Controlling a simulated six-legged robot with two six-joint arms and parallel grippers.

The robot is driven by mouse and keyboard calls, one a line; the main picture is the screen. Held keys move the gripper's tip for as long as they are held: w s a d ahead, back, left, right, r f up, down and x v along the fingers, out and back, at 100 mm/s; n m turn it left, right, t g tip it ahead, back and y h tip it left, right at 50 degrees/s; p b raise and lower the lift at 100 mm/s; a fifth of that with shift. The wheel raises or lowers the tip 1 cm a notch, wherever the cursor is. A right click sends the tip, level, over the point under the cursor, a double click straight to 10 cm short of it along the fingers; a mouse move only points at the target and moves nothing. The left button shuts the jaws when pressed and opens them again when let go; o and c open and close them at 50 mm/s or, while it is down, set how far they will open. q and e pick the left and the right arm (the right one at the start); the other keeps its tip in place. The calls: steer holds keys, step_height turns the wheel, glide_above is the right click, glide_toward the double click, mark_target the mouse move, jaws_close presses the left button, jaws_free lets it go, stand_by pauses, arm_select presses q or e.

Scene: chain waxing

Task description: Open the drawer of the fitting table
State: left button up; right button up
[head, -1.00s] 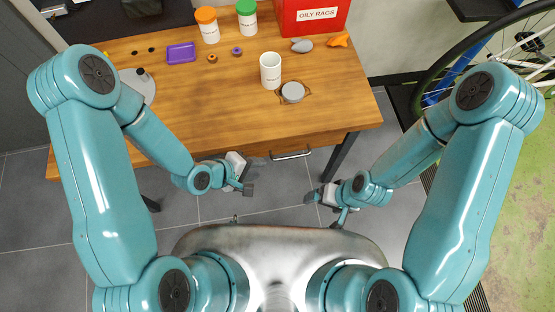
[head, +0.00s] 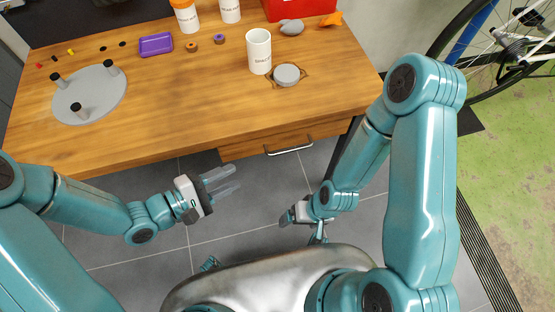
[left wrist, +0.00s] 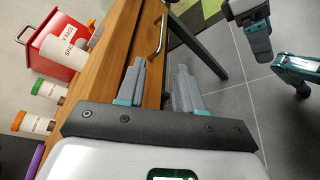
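The wooden fitting table (head: 160,90) has a drawer (head: 245,149) under its front edge, which appears shut. The drawer's metal bar handle (head: 290,150) faces me; it also shows in the left wrist view (left wrist: 160,36), beyond the fingers. My left gripper (head: 222,180) is open and empty, in front of and left of the handle, apart from it. In the left wrist view its two fingers (left wrist: 159,82) are spread. My right gripper (head: 287,217) hangs below the handle, near my body, with its opening unclear.
On the tabletop are a white mug (head: 259,52), a grey lid-like disc (head: 286,75), a purple tray (head: 156,44) and a grey round plate (head: 90,95) with pegs. A table leg (head: 345,145) stands right of the drawer. The floor in front is clear.

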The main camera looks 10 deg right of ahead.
mark_target(283, 153)
arm_select(q)
steer(key=b+x, duration=0.3)
steer(key=x, duration=1.3)
steer(key=shift+d+f, duration=0.2)
steer(key=shift+f, duration=0.2)
steer(key=shift+w, duration=0.1)
jaws_close()
